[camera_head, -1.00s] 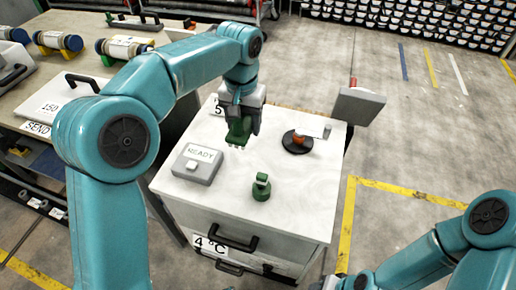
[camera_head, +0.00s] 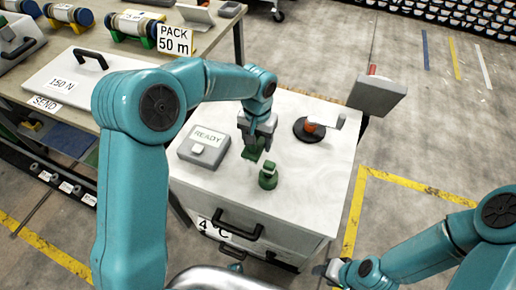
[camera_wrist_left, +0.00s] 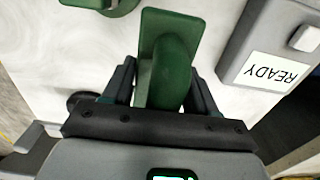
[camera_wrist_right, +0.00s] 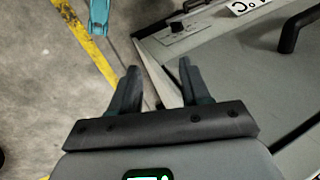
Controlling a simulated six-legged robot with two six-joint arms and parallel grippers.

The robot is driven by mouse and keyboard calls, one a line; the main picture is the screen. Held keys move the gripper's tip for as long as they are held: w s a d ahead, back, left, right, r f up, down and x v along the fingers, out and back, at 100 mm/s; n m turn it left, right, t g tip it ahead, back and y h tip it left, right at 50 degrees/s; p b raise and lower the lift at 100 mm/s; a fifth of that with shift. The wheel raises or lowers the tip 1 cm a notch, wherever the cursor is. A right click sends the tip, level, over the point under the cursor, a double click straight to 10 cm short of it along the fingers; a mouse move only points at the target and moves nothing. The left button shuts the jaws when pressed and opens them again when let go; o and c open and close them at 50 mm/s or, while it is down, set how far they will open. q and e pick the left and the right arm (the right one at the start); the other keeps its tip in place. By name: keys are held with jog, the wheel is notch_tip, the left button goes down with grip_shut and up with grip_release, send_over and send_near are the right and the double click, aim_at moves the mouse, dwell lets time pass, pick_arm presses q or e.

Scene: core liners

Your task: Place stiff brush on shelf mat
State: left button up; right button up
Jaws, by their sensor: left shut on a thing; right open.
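My left gripper (camera_head: 256,142) is shut on a green block with a curved handle, which I take to be the stiff brush (camera_head: 252,153). It hangs over the white cabinet top, between the READY box and a green round-based piece. In the left wrist view the brush (camera_wrist_left: 170,60) sits between the fingers, its handle toward me. A dark blue flat patch (camera_head: 68,138) on the lower shelf of the left table may be the shelf mat; I cannot be sure. My right gripper (camera_wrist_right: 155,80) is open and empty, low in front of the cabinet.
The white cabinet top (camera_head: 310,185) also holds a grey READY box (camera_head: 203,147), the green round-based piece (camera_head: 268,176) and a black disc (camera_head: 309,129) with a red part. A grey panel (camera_head: 377,97) stands at its right. The table (camera_head: 100,55) at left carries liners and signs.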

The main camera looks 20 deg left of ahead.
aim_at(258, 150)
pick_arm(q)
notch_tip(258, 150, down, 5)
jog(key=shift+w, duration=0.15)
jog(key=shift+r, duration=0.1)
jog(key=shift+f+b, duration=0.2)
jog(key=shift+b, duration=0.1)
jog(key=o, duration=1.1)
jog(key=shift+r, duration=0.1)
